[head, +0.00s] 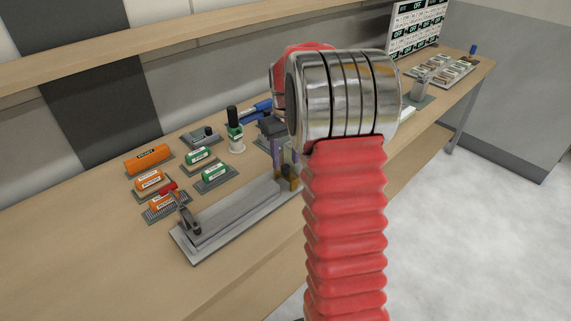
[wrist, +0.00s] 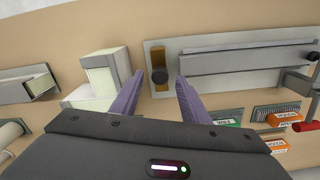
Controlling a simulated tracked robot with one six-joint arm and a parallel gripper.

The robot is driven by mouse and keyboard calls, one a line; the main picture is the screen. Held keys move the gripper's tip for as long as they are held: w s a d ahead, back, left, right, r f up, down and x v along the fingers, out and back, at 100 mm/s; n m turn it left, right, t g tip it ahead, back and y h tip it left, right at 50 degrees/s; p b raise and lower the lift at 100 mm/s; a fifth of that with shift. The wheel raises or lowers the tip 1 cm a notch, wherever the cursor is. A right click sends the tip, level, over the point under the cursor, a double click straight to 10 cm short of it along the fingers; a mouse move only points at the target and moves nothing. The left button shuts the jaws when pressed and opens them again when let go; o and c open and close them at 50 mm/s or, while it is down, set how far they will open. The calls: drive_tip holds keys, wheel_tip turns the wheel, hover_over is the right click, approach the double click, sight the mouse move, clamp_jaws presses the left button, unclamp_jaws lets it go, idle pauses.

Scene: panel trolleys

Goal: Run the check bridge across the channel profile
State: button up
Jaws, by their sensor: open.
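The grey channel profile (head: 235,212) lies along a flat base plate on the bench, with a lever clamp (head: 188,222) at its left end. It also shows in the wrist view (wrist: 245,62), with the clamp at the right. A brass-coloured piece with a dark round knob (head: 288,172), seemingly the check bridge, stands at the other end of the plate. The knob (wrist: 159,76) shows from above in the wrist view. My gripper (wrist: 157,84) is open, its purple fingers either side of the knob in the picture. I cannot tell whether they touch it. My arm hides part of the bench.
Orange-labelled blocks (head: 148,158) and green-labelled blocks (head: 200,155) sit on small mats behind the profile. A green bottle with a dark top (head: 234,128) stands beyond them. Pale blocks (wrist: 105,78) lie near my fingers. The bench front at left is clear.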

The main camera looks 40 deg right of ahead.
sight(286, 175)
drive_tip(key=shift+f, duration=1.25)
drive_tip(key=shift+c, duration=0.2)
clamp_jaws()
